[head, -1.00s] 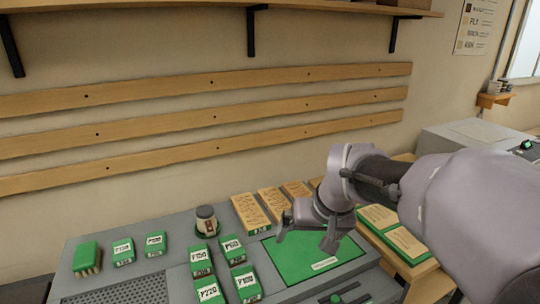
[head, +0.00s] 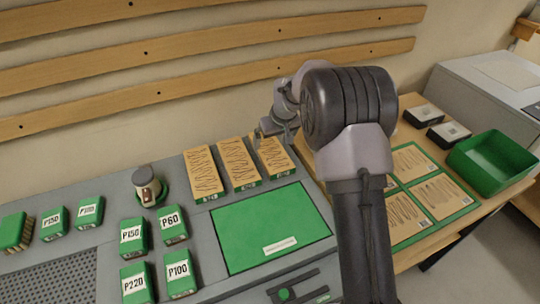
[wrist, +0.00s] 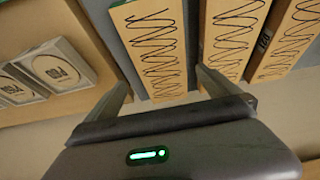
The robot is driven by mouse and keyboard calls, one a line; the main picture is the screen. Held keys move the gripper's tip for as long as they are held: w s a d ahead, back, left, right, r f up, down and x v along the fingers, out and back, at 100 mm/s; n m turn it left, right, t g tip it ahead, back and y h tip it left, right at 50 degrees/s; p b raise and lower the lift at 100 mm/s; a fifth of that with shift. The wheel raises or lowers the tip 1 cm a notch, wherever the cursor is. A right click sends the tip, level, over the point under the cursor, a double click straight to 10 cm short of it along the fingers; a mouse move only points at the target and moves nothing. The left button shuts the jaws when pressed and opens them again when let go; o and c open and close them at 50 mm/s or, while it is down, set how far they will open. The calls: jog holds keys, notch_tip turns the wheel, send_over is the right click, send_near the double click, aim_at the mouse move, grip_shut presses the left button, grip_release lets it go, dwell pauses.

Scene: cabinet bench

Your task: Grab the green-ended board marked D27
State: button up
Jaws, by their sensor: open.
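Three wooden boards with dark wavy lines and green front ends lie side by side at the back of the grey bench in the head view: a left board (head: 203,172), a middle board (head: 238,162) and a right board (head: 274,158). The markings on their ends are too small to read, so I cannot tell which is D27. My gripper (head: 268,131) is open and empty at the far end of the right board. In the wrist view my gripper (wrist: 162,92) has its fingers on either side of that board (wrist: 153,45); contact is not clear.
A green mat (head: 270,225) lies in front of the boards. A green bin (head: 491,163) and more patterned boards (head: 437,195) are on the right table. Wooden wall rails (head: 200,95) run behind.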

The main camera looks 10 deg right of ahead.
aim_at(270, 149)
jog(key=b+x, duration=0.1)
jog(key=x, duration=0.2)
jog(key=b+x, duration=0.1)
jog(key=x, duration=0.1)
jog(key=shift+s+a+f+b, duration=0.2)
jog(key=shift+f+b, duration=0.1)
jog(key=shift+b, duration=0.05)
jog(key=shift+w+f, duration=0.1)
jog(key=shift+w, duration=0.05)
jog(key=shift+r, duration=0.2)
jog(key=shift+c, duration=0.9)
jog(key=c, duration=1.5)
jog(key=shift+o, duration=0.2)
jog(key=shift+r+p, duration=0.35)
jog(key=shift+p, duration=0.05)
jog(key=v, duration=0.1)
jog(key=p+v, duration=0.1)
jog(key=v, duration=0.1)
jog(key=shift+w+a+r+p, duration=0.1)
jog(key=shift+a+r+p, duration=0.1)
jog(key=shift+a+p, duration=0.15)
jog(key=s+a, duration=0.1)
jog(key=s, duration=0.3)
jog(key=s+a+p, duration=0.1)
jog(key=s+a, duration=0.1)
jog(key=s, duration=0.3)
jog(key=s+a+r+p, duration=0.1)
jog(key=s+a, duration=0.1)
jog(key=s, duration=0.3)
jog(key=shift+a, duration=0.25)
